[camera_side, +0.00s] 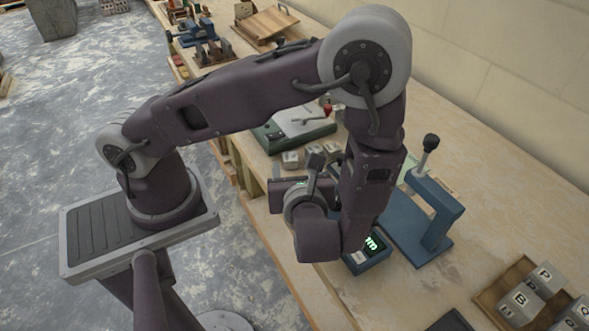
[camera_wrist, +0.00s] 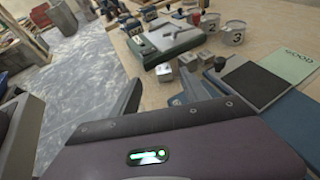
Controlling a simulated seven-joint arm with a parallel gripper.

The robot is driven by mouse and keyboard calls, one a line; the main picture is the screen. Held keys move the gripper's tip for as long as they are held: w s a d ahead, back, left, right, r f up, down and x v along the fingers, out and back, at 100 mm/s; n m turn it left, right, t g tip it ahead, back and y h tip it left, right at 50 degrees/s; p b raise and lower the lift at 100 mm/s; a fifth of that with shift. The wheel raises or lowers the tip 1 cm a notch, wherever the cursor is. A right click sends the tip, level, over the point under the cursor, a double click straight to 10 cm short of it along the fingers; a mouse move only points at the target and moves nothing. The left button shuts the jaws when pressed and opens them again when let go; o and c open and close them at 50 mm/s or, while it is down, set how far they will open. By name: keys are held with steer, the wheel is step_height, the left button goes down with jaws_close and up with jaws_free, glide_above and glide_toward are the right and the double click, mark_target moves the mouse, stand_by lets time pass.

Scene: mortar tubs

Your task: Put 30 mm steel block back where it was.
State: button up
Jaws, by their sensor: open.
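Several small grey steel blocks stand on the bench in front of a green-based machine. In the side view one block (camera_side: 291,159) shows at the left of the row, partly near my wrist. In the wrist view a block (camera_wrist: 165,72) stands nearest, just beyond my fingers, with others behind it to the right. I cannot tell which one is the 30 mm block. My gripper (camera_wrist: 168,92) is open, its two dark fingers spread apart with nothing between them. In the side view my arm hides much of the gripper.
The green-based machine (camera_side: 295,127) stands behind the blocks. A blue lever press (camera_side: 433,205) and a blue box with a green display (camera_side: 371,258) stand right of my wrist. A wooden tray (camera_side: 490,296) holds lettered blocks. Numbered cups (camera_wrist: 233,35) stand beyond.

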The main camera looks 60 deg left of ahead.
steer(key=s+d+r+n+h, duration=0.1)
steer(key=s+r+n+h, duration=0.4)
steer(key=r+n, duration=0.5)
steer(key=s+d+r+n+h, duration=0.2)
steer(key=s+r+n+h, duration=0.3)
steer(key=r+n, duration=0.6)
steer(key=n+h, duration=0.1)
steer(key=h, duration=0.1)
steer(key=shift+n+h, duration=0.3)
